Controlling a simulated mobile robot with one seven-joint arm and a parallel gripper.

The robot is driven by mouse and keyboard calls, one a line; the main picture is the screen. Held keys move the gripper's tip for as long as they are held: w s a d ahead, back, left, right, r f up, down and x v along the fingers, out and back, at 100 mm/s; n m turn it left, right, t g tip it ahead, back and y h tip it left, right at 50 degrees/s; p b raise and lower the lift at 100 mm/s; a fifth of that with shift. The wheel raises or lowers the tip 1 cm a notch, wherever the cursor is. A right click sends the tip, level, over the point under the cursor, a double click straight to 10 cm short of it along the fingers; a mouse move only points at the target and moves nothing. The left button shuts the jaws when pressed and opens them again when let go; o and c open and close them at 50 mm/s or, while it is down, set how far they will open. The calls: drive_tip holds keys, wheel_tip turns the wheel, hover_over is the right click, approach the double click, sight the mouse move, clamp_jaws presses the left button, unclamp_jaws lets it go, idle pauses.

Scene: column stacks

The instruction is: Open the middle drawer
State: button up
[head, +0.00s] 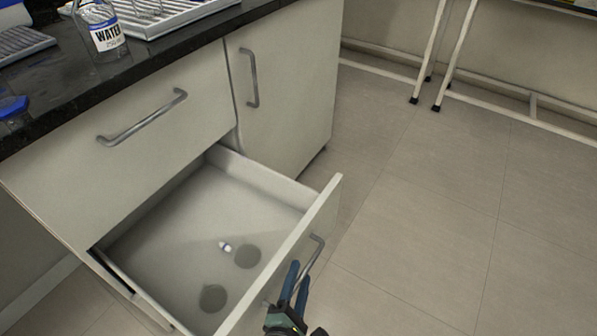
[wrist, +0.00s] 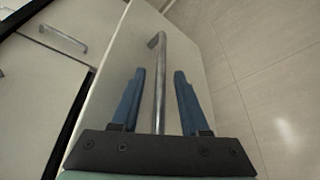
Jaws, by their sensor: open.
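The drawer below the closed upper drawer is pulled well out. Its inside (head: 187,230) shows in the head view, with its pale front (head: 330,205) to the right. A grey bar handle (head: 318,246) is on that front. It also shows in the wrist view (wrist: 159,55), running between my fingers. My gripper (head: 298,266) is at the handle's lower end in the head view. In the wrist view its two blue fingers (wrist: 160,72) are apart, one on each side of the bar, with visible gaps. Whether a lower drawer exists is hidden.
The upper drawer (head: 105,160) and the cabinet door (head: 290,90) are shut. A small white-and-blue item (head: 225,246) and two grey round shapes are in the open drawer. The floor (head: 430,210) at right is clear.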

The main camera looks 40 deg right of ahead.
drive_tip(key=p+v, duration=0.3)
drive_tip(key=v, duration=1)
drive_tip(key=shift+s, duration=0.1)
